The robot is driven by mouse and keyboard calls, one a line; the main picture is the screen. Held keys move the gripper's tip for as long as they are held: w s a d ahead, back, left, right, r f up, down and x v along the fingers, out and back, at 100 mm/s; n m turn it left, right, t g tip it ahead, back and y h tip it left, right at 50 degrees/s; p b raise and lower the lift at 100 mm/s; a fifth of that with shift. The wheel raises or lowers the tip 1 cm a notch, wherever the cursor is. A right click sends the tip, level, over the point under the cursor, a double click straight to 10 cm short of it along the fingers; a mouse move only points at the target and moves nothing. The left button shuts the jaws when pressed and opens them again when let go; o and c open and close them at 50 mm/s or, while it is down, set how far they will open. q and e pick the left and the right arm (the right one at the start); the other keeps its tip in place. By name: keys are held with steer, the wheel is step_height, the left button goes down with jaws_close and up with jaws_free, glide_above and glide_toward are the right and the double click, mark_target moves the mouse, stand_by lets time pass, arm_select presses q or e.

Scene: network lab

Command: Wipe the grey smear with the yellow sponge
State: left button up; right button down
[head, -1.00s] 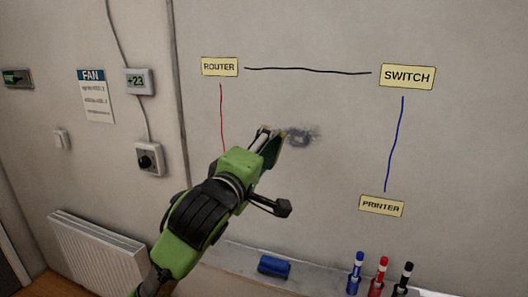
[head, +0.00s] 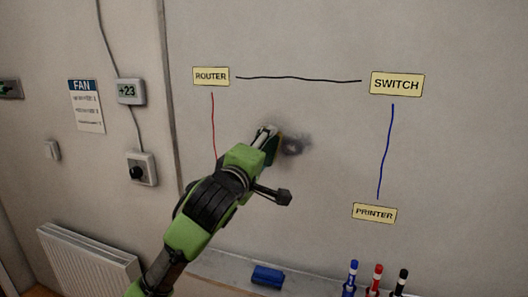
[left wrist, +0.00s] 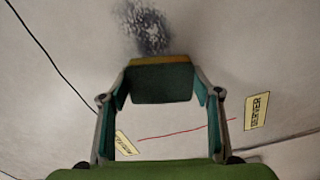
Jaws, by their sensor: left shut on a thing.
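The grey smear (head: 296,145) is a dark smudge on the pale wall board, just right of my left gripper. In the left wrist view the smear (left wrist: 146,26) lies just beyond the sponge. My left gripper (head: 268,142) is shut on the sponge (left wrist: 160,84), which shows a dark green body and a yellow strip on the edge facing the wall. In the head view only a narrow side of the sponge (head: 274,149) shows. Its yellow edge is at or very near the smear's left side; I cannot tell whether it touches. My right gripper is not in view.
ROUTER (head: 211,76), SWITCH (head: 397,84) and PRINTER (head: 375,212) labels and drawn lines surround the smear. SERVER (left wrist: 256,111) shows in the wrist view. Below, a ledge holds a blue eraser-like block (head: 268,275) and markers (head: 375,280). A radiator (head: 88,263) stands lower left.

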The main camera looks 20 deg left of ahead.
mark_target(316, 147)
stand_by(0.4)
arm_select(q)
steer(key=shift+w, duration=0.95)
steer(key=shift+s+d+p, duration=0.1)
steer(key=shift+d+p, duration=0.4)
steer(key=shift+d, duration=2.3)
steer(key=shift+s+d, duration=0.15)
steer(key=shift+d, duration=2.85)
steer(key=shift+a+r, duration=0.1)
steer(key=shift+a, duration=0.1)
